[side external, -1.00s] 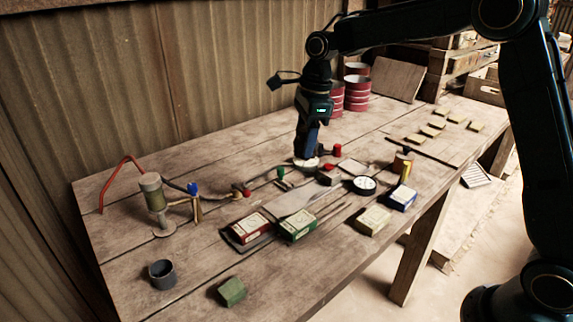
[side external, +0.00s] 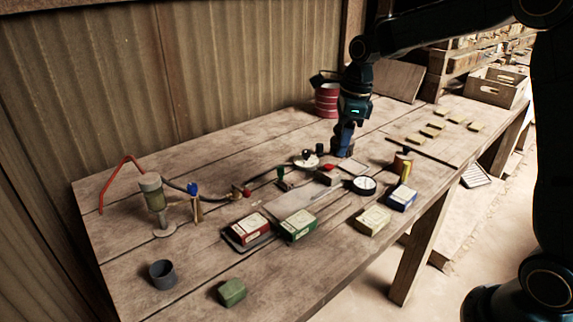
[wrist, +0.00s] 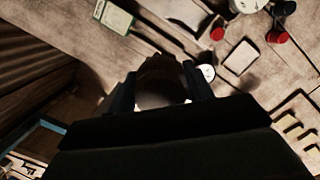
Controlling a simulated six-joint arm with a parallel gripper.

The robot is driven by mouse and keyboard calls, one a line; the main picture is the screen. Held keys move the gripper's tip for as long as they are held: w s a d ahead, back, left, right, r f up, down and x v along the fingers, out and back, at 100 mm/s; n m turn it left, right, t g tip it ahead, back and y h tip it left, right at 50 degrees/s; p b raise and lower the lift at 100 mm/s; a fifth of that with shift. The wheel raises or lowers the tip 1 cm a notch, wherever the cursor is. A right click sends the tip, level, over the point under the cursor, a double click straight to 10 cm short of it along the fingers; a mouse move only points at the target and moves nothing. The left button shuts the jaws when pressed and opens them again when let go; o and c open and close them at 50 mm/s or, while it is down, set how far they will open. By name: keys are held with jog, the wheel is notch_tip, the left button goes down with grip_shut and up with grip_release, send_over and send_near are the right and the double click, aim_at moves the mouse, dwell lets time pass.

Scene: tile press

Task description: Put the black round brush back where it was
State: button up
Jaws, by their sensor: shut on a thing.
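My gripper (side external: 343,152) points straight down low over the back middle of the table in the side view. In the wrist view its fingers (wrist: 160,92) are shut on a dark brownish round thing (wrist: 160,78), which I take to be the black round brush. Its lower end looks pale and blurred, and no bristles can be made out. In the side view the held thing is small and dark between the fingers. I cannot tell whether it touches the table.
A small dark cylinder (side external: 319,148) and a pale round piece (side external: 306,160) stand just left of my gripper. A white-faced round dial (side external: 362,185) lies in front. A red drum (side external: 327,100) stands behind. Several small tiles (side external: 432,132) lie to the right.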

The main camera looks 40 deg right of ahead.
aim_at(348, 154)
notch_tip(348, 154, down, 16)
jog(key=shift+f, duration=0.25)
dwell(0.6)
jog(key=shift+f, duration=0.1)
jog(key=o, duration=0.9)
jog(key=shift+o, duration=0.2)
jog(key=r, duration=0.4)
jog(key=d+r, duration=0.1)
jog(key=r, duration=0.3)
jog(key=s+r, duration=0.1)
jog(key=r, duration=0.3)
jog(key=shift+s+d, duration=0.1)
jog(key=shift+d, duration=0.05)
jog(key=shift+r, duration=0.1)
